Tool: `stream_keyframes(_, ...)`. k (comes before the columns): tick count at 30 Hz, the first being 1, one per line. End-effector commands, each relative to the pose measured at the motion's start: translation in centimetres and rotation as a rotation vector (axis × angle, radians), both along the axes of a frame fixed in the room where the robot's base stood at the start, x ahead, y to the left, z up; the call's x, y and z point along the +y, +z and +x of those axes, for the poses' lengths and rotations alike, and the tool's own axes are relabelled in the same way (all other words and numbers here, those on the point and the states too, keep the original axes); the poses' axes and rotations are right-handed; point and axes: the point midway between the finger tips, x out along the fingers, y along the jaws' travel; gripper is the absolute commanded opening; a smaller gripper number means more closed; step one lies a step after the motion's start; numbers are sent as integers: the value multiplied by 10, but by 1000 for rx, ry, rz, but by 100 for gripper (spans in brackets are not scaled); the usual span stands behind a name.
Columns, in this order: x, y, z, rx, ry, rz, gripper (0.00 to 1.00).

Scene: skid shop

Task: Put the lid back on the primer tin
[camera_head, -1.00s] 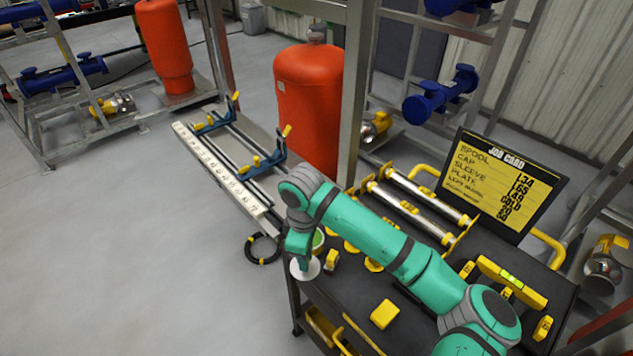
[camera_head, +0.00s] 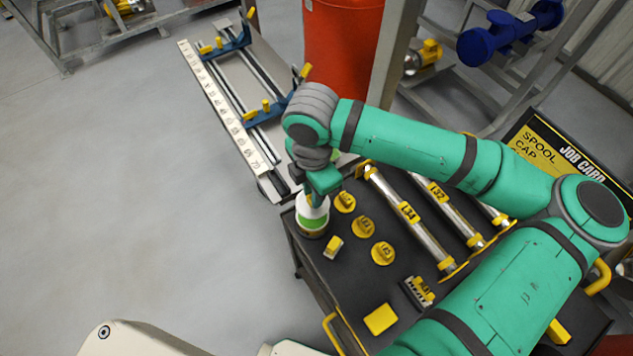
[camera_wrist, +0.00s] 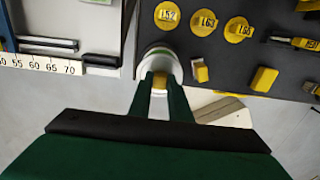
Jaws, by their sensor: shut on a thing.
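The tin's pale round rim (camera_wrist: 158,52) shows just beyond the fingertips. The lid is over or at the tin's mouth; I cannot tell whether it touches the rim.
Yellow round caps (camera_head: 362,227) and a small yellow block (camera_head: 333,247) sit close right of the tin. Silver spools (camera_head: 411,216) lie farther right. A yellow pad (camera_head: 380,319) lies near the front edge. A ruled rail bench (camera_head: 222,108) stands behind left. Open floor lies left.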

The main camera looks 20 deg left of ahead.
Motion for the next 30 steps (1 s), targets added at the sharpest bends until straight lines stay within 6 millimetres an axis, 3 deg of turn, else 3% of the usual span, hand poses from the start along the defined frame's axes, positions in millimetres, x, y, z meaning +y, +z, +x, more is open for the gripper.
stream_keyframes(18,-1,-49,0,2,-5,1,0)
stream_keyframes(30,-1,-59,1,-1,-5,1,0)
